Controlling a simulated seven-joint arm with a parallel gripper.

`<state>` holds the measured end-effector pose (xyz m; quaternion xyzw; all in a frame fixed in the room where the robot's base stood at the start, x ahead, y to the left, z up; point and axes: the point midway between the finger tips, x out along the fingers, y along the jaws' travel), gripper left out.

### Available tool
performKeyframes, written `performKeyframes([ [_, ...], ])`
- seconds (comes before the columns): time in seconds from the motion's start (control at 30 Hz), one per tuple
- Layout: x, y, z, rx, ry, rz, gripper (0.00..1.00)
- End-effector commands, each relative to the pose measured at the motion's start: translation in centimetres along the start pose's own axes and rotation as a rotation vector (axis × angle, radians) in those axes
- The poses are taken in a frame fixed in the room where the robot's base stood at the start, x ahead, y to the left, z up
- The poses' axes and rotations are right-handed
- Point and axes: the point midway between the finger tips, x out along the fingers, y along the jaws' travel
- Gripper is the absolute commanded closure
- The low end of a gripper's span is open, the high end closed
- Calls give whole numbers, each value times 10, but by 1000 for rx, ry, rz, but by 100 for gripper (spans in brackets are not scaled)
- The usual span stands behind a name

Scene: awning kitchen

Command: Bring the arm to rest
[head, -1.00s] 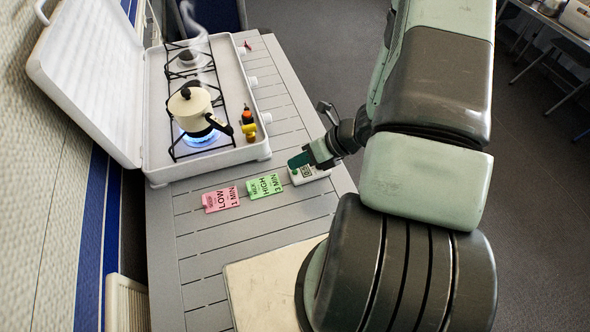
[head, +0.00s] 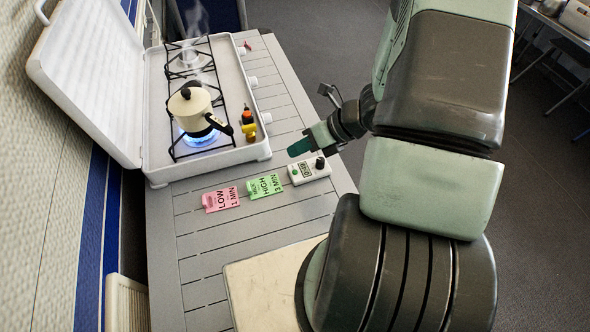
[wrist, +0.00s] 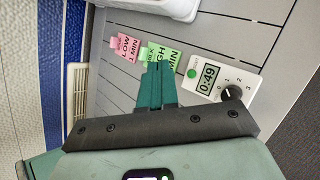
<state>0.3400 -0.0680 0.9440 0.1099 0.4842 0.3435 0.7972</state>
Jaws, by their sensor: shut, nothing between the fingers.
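My gripper (head: 299,147) is shut and empty, above the right side of the slatted table near the small white timer (head: 309,170). In the wrist view its green fingers (wrist: 156,84) are closed together. The timer (wrist: 220,82) has a black knob and a green button, and its display reads 0:49 in the wrist view. My gripper is apart from the timer, which lies flat and uncovered on the table.
A white gas stove (head: 259,149) with its lid open holds a cream moka pot (head: 188,108) over a lit blue flame; steam rises. A pink card (head: 221,199) and a green card (head: 265,186) lie left of the timer. A pale board (head: 262,285) is in front.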

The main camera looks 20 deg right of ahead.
Motion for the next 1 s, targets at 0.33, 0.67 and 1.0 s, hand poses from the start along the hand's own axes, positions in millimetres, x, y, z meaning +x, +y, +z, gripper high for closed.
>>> performKeyframes([
  [0.33,0,0,0,0,0,0,100],
  [0.67,-2,0,2,-21,1,-2,100],
  [1.0,-74,51,80,-805,63,-60,100],
])
